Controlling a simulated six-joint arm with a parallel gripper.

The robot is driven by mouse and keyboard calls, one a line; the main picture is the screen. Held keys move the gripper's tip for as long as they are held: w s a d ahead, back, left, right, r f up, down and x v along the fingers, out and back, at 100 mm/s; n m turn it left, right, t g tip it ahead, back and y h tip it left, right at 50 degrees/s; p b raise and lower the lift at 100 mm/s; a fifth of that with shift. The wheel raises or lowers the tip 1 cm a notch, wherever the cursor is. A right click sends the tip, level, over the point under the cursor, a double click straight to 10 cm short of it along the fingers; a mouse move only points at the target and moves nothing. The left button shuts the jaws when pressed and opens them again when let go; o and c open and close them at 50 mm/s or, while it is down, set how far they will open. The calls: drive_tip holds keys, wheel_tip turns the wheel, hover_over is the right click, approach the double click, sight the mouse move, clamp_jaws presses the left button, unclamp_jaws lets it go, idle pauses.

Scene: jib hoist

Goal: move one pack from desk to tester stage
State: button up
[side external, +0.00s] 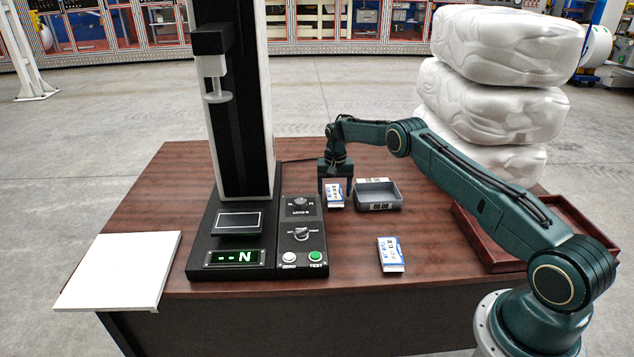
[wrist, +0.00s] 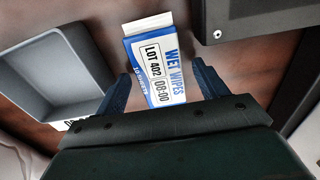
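One wet wipes pack (side external: 334,199), white and blue, lies on the desk (side external: 180,200) between the tester and a grey tray. In the wrist view this pack (wrist: 156,62) has a label reading LOT 402 08:00. My gripper (side external: 335,187) points down over it, fingers apart on either side of the pack; the wrist view shows the open fingers (wrist: 163,84) flanking it. I cannot tell whether they touch it. A second pack (side external: 390,255) lies nearer the desk's front. The tester stage (side external: 239,222), a small dark plate with a light-edged top, looks empty.
The grey tray (side external: 378,194) stands right of the pack; it also shows in the wrist view (wrist: 62,62). The tester column (side external: 238,110) and control panel (side external: 301,235) stand left. A white board (side external: 118,270) overhangs the left edge. A brown tray (side external: 480,232) lies right.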

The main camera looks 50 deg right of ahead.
sight(334, 192)
drive_tip(key=shift+r, duration=0.15)
wheel_tip(334, 192, up, 12)
idle(0.7)
idle(0.5)
